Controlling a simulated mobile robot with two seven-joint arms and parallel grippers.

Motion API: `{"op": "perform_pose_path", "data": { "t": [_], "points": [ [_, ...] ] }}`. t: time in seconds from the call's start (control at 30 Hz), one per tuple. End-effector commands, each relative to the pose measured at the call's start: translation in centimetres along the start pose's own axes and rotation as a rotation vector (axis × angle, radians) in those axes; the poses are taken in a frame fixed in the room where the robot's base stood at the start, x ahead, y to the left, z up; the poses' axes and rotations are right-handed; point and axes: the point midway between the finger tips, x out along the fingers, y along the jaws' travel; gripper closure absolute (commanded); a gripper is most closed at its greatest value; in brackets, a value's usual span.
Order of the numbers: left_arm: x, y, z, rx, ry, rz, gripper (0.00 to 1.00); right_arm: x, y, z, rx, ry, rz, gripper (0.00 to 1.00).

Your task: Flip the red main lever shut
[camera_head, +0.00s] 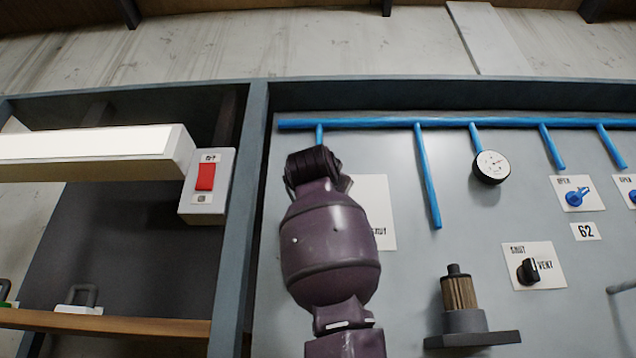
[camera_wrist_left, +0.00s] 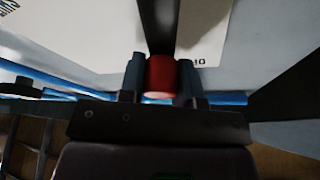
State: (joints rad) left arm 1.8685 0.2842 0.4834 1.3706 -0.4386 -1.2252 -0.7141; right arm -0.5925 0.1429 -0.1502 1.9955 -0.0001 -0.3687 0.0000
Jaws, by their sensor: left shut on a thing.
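The red main lever (camera_wrist_left: 161,76) shows in the left wrist view as a short red grip, with a dark bar running up from it in the picture. My left gripper (camera_wrist_left: 160,80) is shut on it, one finger on each side of the red part. A white plate (camera_head: 378,212) with printed letters ending in "UT" is behind my arm in the head view. My purple arm hides the lever and the gripper's fingers in that view. My right gripper is in neither view.
Blue pipes (camera_head: 430,180) and a round gauge (camera_head: 491,167) are on the grey panel right of my arm. A black vent knob (camera_head: 527,271), a blue valve knob (camera_head: 575,198) and a filter (camera_head: 459,292) are further right. A red rocker switch (camera_head: 205,177) is at left, beyond the frame post.

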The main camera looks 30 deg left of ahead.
Motion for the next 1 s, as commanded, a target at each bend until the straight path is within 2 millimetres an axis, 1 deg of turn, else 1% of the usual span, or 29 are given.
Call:
{"op": "perform_pose_path", "data": {
  "t": [0.1, 0.27, 0.4, 0.73, 1.0],
  "points": [
    [0.6, 1.0, 0.0, 0.105, -0.003, 0.04, 1.0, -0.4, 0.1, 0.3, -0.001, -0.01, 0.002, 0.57],
    [0.6, 2.4, -0.1, 0.245, 0.0, 0.098, 1.0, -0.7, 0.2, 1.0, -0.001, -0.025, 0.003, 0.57],
    [0.6, 3.5, 0.1, 0.369, -0.002, 0.149, 1.0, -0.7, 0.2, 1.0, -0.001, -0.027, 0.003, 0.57],
    [0.3, 6.0, 0.9, 0.658, -0.001, 0.27, 1.0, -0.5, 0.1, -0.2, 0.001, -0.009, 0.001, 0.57],
    [-0.2, 7.8, 2.0, 0.889, -0.001, 0.366, 1.0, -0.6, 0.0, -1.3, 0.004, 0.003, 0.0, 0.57]
  ]
}}
